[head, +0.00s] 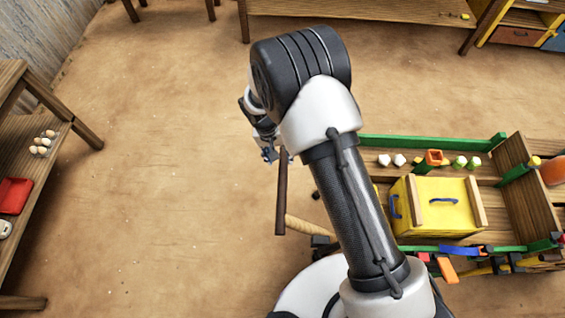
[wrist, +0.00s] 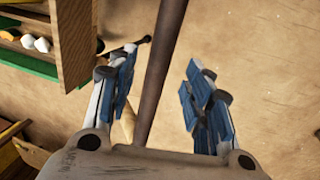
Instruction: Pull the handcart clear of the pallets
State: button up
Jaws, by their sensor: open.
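The handcart (head: 435,142) stands at the right in the head view, a wooden bed with green rails. A tan shaft (head: 305,226) runs left from its side to a dark brown crossbar handle (head: 282,195). My gripper (head: 270,154) is at the far end of this handle, partly hidden by my arm. In the wrist view the handle (wrist: 162,62) passes between the blue-padded fingers of my gripper (wrist: 158,80). The fingers are open, with a gap visible on both sides of the bar. My arm hides part of the cart's left side. I cannot clearly make out the pallets.
A yellow box (head: 438,212), white and green items, and an orange cup (head: 434,158) are on the cart. Coloured tools (head: 460,250) lie along its near side. A wooden shelf (head: 40,165) stands left, a long table (head: 350,8) at the back. The floor (head: 160,180) between is clear.

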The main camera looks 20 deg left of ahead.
aim_at(282, 162)
jog(key=f, duration=0.3)
jog(key=d+f, duration=0.1)
jog(key=f, duration=0.1)
jog(key=shift+w+f+b, duration=0.2)
jog(key=shift+b, duration=0.15)
jog(key=shift+c, duration=0.3)
grip_shut()
